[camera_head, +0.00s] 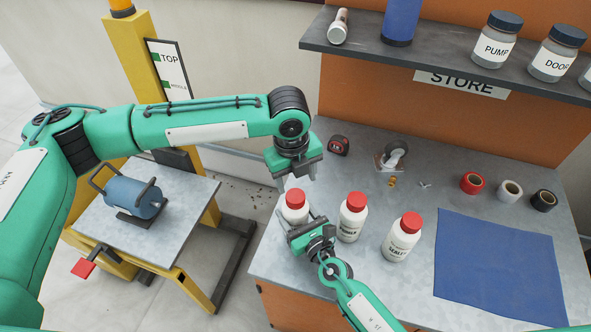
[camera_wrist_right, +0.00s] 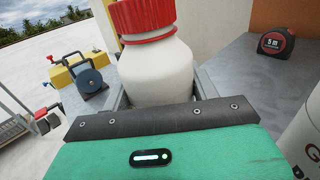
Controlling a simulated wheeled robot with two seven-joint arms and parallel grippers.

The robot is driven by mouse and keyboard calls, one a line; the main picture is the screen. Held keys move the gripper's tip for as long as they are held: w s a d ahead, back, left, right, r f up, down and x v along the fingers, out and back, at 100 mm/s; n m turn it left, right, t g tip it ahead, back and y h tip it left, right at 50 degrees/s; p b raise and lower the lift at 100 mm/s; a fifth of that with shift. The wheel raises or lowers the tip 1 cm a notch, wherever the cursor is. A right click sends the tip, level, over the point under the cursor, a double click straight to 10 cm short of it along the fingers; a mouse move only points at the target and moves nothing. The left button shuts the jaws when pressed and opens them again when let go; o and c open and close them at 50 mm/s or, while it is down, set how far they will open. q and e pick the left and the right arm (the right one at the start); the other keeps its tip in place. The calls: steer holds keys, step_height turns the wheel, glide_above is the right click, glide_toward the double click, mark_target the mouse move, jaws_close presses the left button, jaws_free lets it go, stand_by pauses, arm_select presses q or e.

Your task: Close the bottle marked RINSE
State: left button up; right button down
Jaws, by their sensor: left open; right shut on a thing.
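Three white bottles with red caps stand in a row on the grey worktop. My right gripper (camera_head: 300,222) is shut on the body of the leftmost bottle (camera_head: 293,214), which also fills the middle of the right wrist view (camera_wrist_right: 158,75). Its label is hidden, so I cannot read RINSE on it. Its red cap (camera_head: 295,198) sits on top, also in the wrist view (camera_wrist_right: 142,14); I cannot tell how tight it is. My left gripper (camera_head: 297,177) is open, pointing down just above this cap, empty. The middle bottle (camera_head: 351,219) and right bottle (camera_head: 401,238) stand apart, their labels hard to read.
Behind lie a tape measure (camera_head: 339,145), a caster wheel (camera_head: 393,153) and tape rolls (camera_head: 510,190). A blue mat (camera_head: 498,266) covers the right. A shelf (camera_head: 430,62) with jars overhangs the back. A yellow-framed stand (camera_head: 185,225) bears a blue device (camera_head: 133,196) at left.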

arm_select(q)
steer(key=n, duration=0.6)
steer(key=shift+r+n, duration=0.15)
steer(key=shift+n, duration=0.15)
steer(key=n, duration=0.4)
steer(key=shift+r+n, duration=0.1)
steer(key=shift+n, duration=0.3)
steer(key=n, duration=0.4)
steer(key=shift+r+n, duration=0.15)
steer(key=shift+n, duration=0.25)
steer(key=n, duration=0.4)
steer(key=shift+r+n+y, duration=0.1)
steer(key=shift+n+y, duration=0.2)
steer(key=shift+n, duration=0.1)
steer(key=n, duration=0.4)
steer(key=shift+r+n, duration=0.15)
steer(key=shift+n, duration=0.25)
steer(key=n, duration=0.4)
steer(key=shift+r+n, duration=0.1)
steer(key=shift+n, duration=0.3)
steer(key=n, duration=0.4)
steer(key=shift+r+n, duration=0.15)
steer(key=shift+n, duration=0.25)
steer(key=n, duration=0.5)
steer(key=shift+r+n, duration=0.1)
steer(key=shift+n, duration=0.3)
